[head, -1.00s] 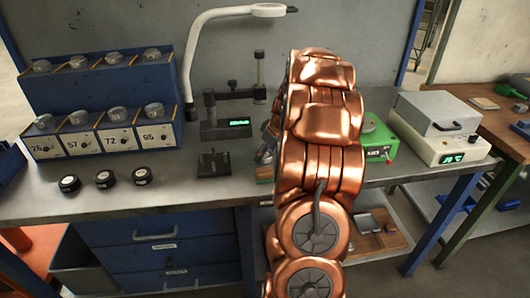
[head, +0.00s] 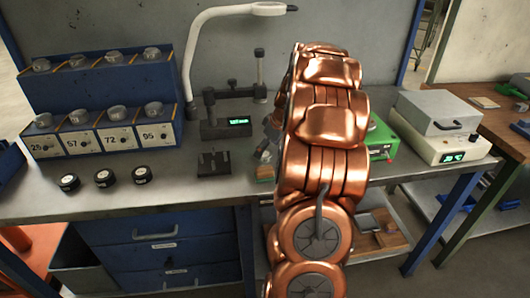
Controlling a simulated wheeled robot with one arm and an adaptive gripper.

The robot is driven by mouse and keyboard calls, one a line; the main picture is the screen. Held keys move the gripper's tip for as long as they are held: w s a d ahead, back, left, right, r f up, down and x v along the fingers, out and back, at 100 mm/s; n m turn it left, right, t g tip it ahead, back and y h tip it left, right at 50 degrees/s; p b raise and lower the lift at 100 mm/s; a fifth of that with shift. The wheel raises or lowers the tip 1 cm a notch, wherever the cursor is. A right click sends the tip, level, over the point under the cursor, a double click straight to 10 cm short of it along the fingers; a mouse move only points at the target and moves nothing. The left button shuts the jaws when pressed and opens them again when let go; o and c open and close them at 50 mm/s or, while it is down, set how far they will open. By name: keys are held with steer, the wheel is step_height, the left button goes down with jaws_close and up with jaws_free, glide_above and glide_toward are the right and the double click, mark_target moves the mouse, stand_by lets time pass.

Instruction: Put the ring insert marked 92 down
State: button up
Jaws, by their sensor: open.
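No ring insert marked 92 can be picked out. Three small black round pieces with pale tops (head: 105,179) lie in a row on the bench, their marks too small to read. Metal round pieces (head: 117,112) sit on the blue stepped rack (head: 98,75), whose lower slots carry number labels, among them 57 and 72. My gripper (head: 268,145) is mostly hidden behind my copper arm. Only a grey part shows left of the arm, over the bench, apart from the black pieces. It is open, and nothing is seen held in it.
A measuring stand with a lit display (head: 226,128) and a small black fixture (head: 214,163) stand left of my arm. A green device (head: 382,140) and a white box with a display (head: 440,145) stand to the right.

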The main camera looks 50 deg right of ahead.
steer(key=b+v, duration=0.1)
steer(key=v, duration=0.8)
steer(key=shift+s+r+b, duration=0.2)
steer(key=shift+r+b, duration=0.1)
steer(key=shift+r, duration=0.05)
steer(key=s+a+g+y, duration=0.1)
steer(key=s+a+g, duration=0.1)
steer(key=a, duration=1.1)
steer(key=s+a+g, duration=0.1)
steer(key=s+a, duration=0.1)
steer(key=a, duration=1)
steer(key=s+a+f+g, duration=0.1)
steer(key=s+a+f, duration=0.2)
steer(key=s+a, duration=0.4)
steer(key=s+a+f+m+g+h, duration=0.1)
steer(key=s+a, duration=0.5)
steer(key=s, duration=0.8)
step_height(320, 180, down, 2)
steer(key=shift+a+f+m+g+h, duration=0.1)
steer(key=shift+a+m+g+h, duration=0.25)
steer(key=shift+g, duration=0.35)
